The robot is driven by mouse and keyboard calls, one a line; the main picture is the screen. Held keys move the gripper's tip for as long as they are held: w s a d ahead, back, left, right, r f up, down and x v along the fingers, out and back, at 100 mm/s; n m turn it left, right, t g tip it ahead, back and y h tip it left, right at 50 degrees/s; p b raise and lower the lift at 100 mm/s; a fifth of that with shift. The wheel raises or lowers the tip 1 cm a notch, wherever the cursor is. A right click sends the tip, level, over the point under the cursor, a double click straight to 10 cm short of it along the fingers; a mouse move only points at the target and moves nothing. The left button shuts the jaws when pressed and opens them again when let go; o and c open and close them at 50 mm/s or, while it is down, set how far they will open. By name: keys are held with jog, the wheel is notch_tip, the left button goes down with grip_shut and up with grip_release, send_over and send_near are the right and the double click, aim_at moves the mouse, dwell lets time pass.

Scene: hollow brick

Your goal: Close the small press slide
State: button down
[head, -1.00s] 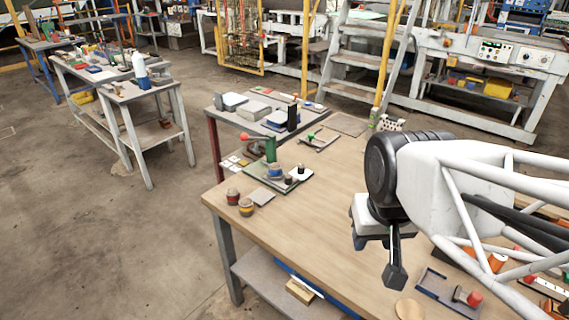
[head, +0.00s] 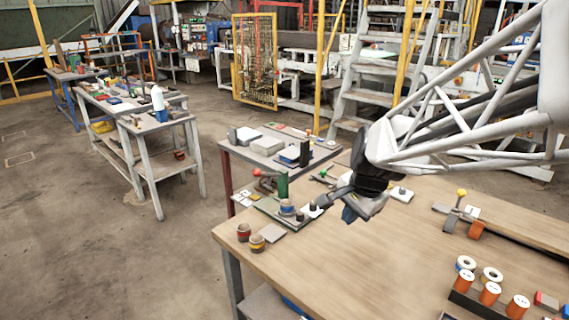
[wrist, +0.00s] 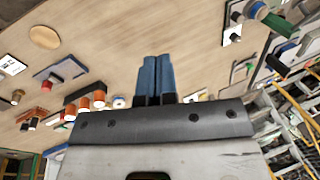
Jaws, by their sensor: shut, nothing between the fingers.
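The small press (head: 282,186) stands near the far left corner of the wooden table. It has a green post and a red ball lever. On its base are a blue and brown round part and a small white piece with a black knob (head: 315,209), which I take to be the slide. How far the slide is out cannot be told. The press also shows at the upper right in the wrist view (wrist: 281,25). My gripper (head: 350,214) is above the table, right of the press and apart from it. Its blue fingers (wrist: 154,64) are shut and empty.
Two small round pots (head: 256,243) stand in front of the press. A tray with a green knob (head: 324,174) lies behind it. Orange spools (head: 489,292) stand at the front right. The middle of the wooden table (head: 370,260) is clear.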

jog(key=w+f+m, duration=0.4)
jog(key=w+m, duration=0.1)
jog(key=w, duration=0.4)
jog(key=w+f+m, duration=0.4)
jog(key=w, duration=0.4)
jog(key=m+y, duration=0.1)
jog(key=m, duration=0.6)
send_near(308, 222)
jog(key=s+d+r, duration=0.3)
jog(key=s+d, duration=0.1)
jog(key=shift+t, duration=0.3)
jog(key=x, duration=0.9)
jog(key=shift+f, duration=0.15)
jog(key=shift+w+a+f, duration=0.25)
jog(key=shift+w+a, duration=0.6)
jog(key=shift+a, duration=0.1)
jog(key=shift+w+a, duration=0.55)
jog(key=shift+w, duration=0.05)
